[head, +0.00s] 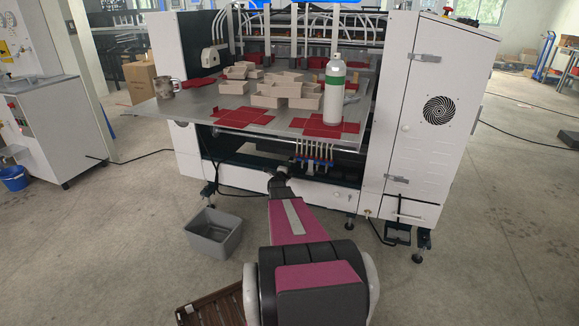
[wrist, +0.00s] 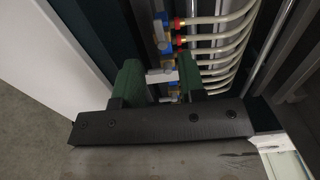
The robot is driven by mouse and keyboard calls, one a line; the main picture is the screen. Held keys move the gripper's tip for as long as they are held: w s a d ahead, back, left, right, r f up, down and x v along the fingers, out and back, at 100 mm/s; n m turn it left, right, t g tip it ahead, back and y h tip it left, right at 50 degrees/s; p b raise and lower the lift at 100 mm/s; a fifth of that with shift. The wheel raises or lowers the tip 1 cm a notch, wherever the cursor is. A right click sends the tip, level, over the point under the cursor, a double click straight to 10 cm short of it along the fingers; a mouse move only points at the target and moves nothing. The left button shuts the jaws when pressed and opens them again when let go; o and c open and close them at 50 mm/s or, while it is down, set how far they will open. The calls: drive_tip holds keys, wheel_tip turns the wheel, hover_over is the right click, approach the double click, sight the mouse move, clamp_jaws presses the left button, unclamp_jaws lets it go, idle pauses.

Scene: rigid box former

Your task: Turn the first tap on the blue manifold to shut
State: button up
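The blue manifold (head: 316,163) hangs low on the front of the machine, under the table, with a row of pale hoses running into it. In the wrist view its blue and brass fittings (wrist: 166,45) run away from me, with red collars on some hoses. My gripper (wrist: 162,75) has its two green fingers apart, with a small white tap handle (wrist: 161,76) across the gap between them. I cannot tell whether the fingers press on the handle. In the head view my gripper (head: 278,178) is at the manifold's left, its fingers too small to read.
The machine's table (head: 190,108) overhangs above, holding grey boxes, red sheets, a white bottle (head: 335,92) with a green band and a metal mug (head: 165,87). A grey bin (head: 214,233) stands on the floor at left. The white cabinet (head: 428,130) is at right. A metal rod (wrist: 268,45) runs beside the hoses.

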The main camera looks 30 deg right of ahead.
drive_tip(key=v, duration=0.4)
drive_tip(key=shift+s+a, duration=0.25)
drive_tip(key=s+a+r+n+y, duration=0.2)
drive_tip(key=a+n+y, duration=0.25)
drive_tip(key=a, duration=0.55)
drive_tip(key=s+a+r+n+y, duration=0.15)
drive_tip(key=a+n+y, duration=0.35)
drive_tip(key=a, duration=0.5)
drive_tip(key=s+a+r+n+y, duration=0.1)
drive_tip(key=s+a+n+y, duration=0.2)
drive_tip(key=a+n, duration=0.45)
drive_tip(key=s+a+r+n+g, duration=0.1)
drive_tip(key=s+a+n+g, duration=0.2)
drive_tip(key=s, duration=0.6)
drive_tip(key=s+a+r+n+g+y, duration=0.1)
drive_tip(key=s+a+n+g, duration=0.3)
drive_tip(key=s+a, duration=0.4)
drive_tip(key=s+a+r+n+g, duration=0.3)
drive_tip(key=s+a, duration=0.3)
drive_tip(key=s, duration=0.5)
drive_tip(key=shift+s+a+r+n+g, duration=0.15)
drive_tip(key=shift+s+n+g, duration=0.3)
drive_tip(key=shift+g, duration=0.35)
